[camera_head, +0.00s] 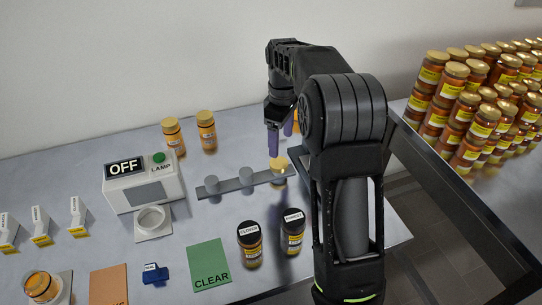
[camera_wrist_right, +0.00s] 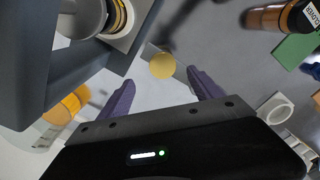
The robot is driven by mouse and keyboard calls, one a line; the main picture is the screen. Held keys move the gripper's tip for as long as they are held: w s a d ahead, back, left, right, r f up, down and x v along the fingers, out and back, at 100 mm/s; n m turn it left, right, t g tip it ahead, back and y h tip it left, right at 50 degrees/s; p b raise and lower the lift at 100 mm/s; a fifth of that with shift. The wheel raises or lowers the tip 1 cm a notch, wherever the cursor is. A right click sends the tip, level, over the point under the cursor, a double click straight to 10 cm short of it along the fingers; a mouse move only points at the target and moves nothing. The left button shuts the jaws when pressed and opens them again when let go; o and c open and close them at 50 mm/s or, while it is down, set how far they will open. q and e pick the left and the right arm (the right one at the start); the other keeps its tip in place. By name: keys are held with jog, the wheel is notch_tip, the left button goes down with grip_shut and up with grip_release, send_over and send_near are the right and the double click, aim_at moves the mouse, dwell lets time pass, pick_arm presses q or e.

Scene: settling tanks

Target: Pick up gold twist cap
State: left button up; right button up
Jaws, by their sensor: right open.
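The gold twist cap (camera_head: 279,163) sits at the right end of the grey bar with round pegs (camera_head: 228,187) on the table. It also shows in the right wrist view (camera_wrist_right: 162,66), seen from above. My right gripper (camera_head: 280,143) is open, with purple fingers pointing down, above and slightly behind the cap in the head view. In the wrist view the cap lies just beyond the fingertips, between the lines of the two fingers, with nothing held. My left gripper is not in view.
Two gold-capped jars (camera_head: 206,131) stand behind the bar. A lamp box reading OFF (camera_head: 140,182) is to the left. Two dark-lidded jars (camera_head: 292,232) and a green CLEAR mat (camera_head: 209,268) are in front. Many stacked jars (camera_head: 470,110) fill the right.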

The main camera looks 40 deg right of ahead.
aim_at(281, 163)
jog(key=shift+s+r, duration=0.1)
jog(key=shift+s, duration=0.1)
jog(key=shift+w+f, duration=0.1)
jog(key=shift+f, duration=1.25)
jog(key=shift+f, duration=0.15)
jog(key=shift+f+p, duration=0.3)
jog(key=shift+p, duration=0.1)
jog(key=f, duration=0.1)
jog(key=f+p, duration=0.1)
jog(key=f, duration=0.1)
jog(key=shift+s+a+f, duration=0.15)
jog(key=shift+s+f, duration=0.05)
jog(key=shift+f, duration=0.5)
jog(key=shift+c, duration=0.5)
jog(key=c, duration=1.3)
